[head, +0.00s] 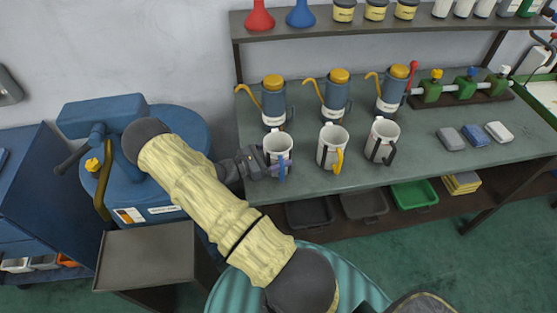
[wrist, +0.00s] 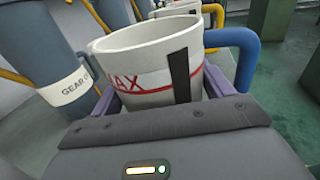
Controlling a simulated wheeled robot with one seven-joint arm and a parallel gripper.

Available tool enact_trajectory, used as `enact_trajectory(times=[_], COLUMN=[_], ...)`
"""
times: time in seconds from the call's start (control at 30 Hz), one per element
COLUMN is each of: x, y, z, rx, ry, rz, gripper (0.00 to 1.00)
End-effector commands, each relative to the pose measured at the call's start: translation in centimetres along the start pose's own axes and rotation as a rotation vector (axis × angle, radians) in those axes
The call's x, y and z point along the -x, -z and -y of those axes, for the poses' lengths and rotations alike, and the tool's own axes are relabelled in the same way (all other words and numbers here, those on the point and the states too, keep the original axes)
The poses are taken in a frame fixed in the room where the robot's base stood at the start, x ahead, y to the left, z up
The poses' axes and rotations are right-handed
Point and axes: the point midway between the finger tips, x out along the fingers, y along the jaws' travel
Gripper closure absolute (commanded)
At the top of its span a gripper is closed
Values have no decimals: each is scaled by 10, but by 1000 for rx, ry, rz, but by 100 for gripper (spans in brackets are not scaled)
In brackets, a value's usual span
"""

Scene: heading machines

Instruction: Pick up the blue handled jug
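The blue handled jug (head: 278,150) is a white mug-like vessel at the left end of the front row on the workbench. It appears upright there. In the wrist view the jug (wrist: 140,70) shows a red stripe, part of a word and a black vertical bar. Its blue handle (wrist: 246,55) sticks out to the right. My gripper (head: 268,166) reaches it from the left. In the wrist view its purple fingers (wrist: 158,104) lie on either side of the jug, close to its wall. Whether they press on it I cannot tell. The fingertips are partly hidden.
On the bench (head: 430,165) stand two similar jugs, one yellow-handled (head: 333,147) and one dark-handled (head: 382,140). Behind them are several blue-grey oil cans (head: 335,95). A shelf (head: 380,24) hangs above. A blue machine (head: 150,140) stands left, and a striped round seat (head: 335,285) stands in front.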

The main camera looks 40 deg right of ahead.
Motion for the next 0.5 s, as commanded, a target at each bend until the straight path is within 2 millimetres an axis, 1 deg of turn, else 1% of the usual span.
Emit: enact_trajectory(times=[0.33, 0.5], x=[0, 0], y=[-3, -18], z=[0, 0], rx=[-1, -3], ry=[0, 0], rz=[1, 0], gripper=[47, 47])
